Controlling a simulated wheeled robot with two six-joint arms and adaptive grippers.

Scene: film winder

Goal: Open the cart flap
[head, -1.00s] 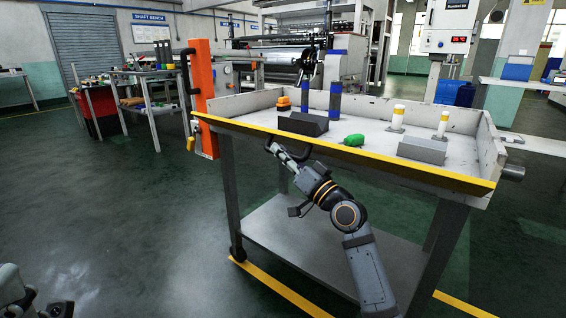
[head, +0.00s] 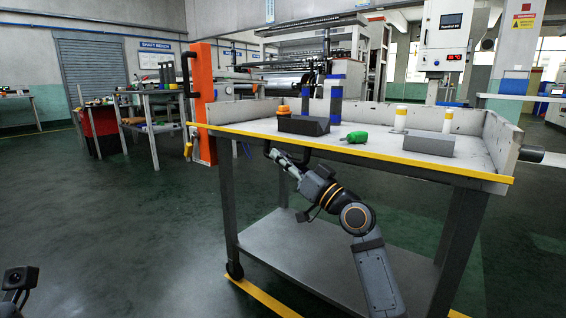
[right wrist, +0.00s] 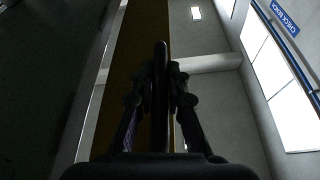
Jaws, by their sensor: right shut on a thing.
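The cart (head: 262,240) stands in front of me. A yellow-edged strip (head: 380,153) runs along its front side. In the head view my right gripper (head: 277,157) is just under this strip, toward its left end, at a dark loop handle (head: 303,158). In the right wrist view my right gripper (right wrist: 160,85) has its fingers on both sides of the dark handle bar (right wrist: 161,60), shut on it. A yellow-brown surface of the flap (right wrist: 143,35) lies behind the bar. Part of my left arm shows at the lower left; its fingers are out of view.
On the cart top are a dark grey block (head: 303,125), a green object (head: 355,137), another grey block (head: 428,144), blue-banded posts (head: 336,103) and white posts (head: 448,120). An orange post (head: 203,100) stands at the cart's left. The floor to the left is clear.

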